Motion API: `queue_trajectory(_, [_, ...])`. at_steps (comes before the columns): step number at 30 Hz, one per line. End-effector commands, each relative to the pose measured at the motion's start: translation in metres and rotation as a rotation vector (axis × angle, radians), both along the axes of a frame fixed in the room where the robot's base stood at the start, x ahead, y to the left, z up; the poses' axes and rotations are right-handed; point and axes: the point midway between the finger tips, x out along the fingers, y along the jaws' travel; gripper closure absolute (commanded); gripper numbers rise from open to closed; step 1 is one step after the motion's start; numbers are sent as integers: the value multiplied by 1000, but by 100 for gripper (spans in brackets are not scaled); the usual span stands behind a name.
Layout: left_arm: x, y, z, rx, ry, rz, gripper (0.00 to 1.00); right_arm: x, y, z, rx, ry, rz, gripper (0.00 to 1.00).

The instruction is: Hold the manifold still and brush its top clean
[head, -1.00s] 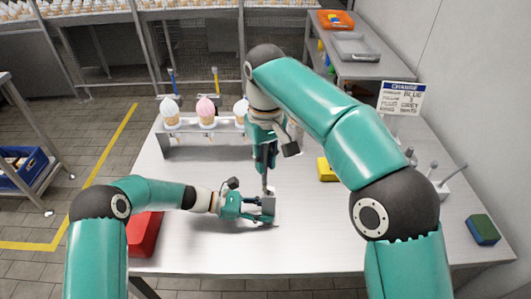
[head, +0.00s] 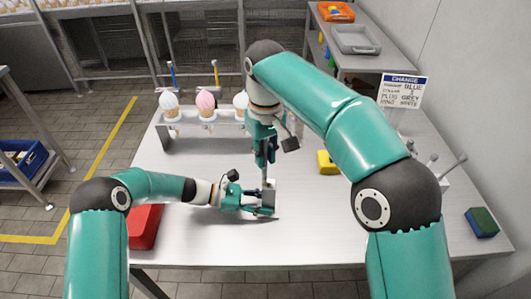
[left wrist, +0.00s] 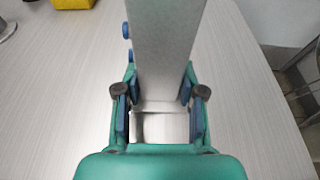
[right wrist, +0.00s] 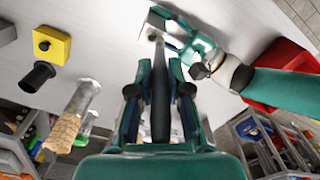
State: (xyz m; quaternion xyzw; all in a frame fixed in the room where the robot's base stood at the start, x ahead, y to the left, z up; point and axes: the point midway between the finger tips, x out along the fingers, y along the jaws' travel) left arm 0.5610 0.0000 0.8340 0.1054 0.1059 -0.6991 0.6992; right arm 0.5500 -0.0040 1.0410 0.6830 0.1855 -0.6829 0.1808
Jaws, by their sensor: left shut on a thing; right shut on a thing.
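The manifold (left wrist: 165,50) is a grey metal bar with blue fittings on one side, seen close up in the left wrist view. My left gripper (head: 266,204) is shut on it at the table, with a finger on each side (left wrist: 160,108). My right gripper (head: 268,160) is above it, shut on the dark upright handle of the brush (right wrist: 160,105). The brush points down at the manifold's end, which also shows in the right wrist view (right wrist: 172,28). I cannot tell whether the bristles touch its top. The fingers hide part of the manifold.
A rack with several cones (head: 205,102) stands at the back left. A red bin (head: 145,228) is at the front left. A yellow box (head: 326,162), a sign (head: 402,92) and a blue-green sponge (head: 482,222) are to the right. The front middle of the table is clear.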

Motion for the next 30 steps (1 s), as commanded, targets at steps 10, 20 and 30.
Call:
queue_trajectory(10, [0, 0, 0, 0, 1, 0, 94, 0, 0, -5, 1, -1, 0, 100])
queue_trajectory(20, [0, 0, 0, 0, 1, 0, 94, 0, -1, -7, 0, -1, -1, 100])
queue_trajectory(30, [0, 0, 0, 0, 1, 0, 94, -1, -13, -6, 0, 0, -1, 100])
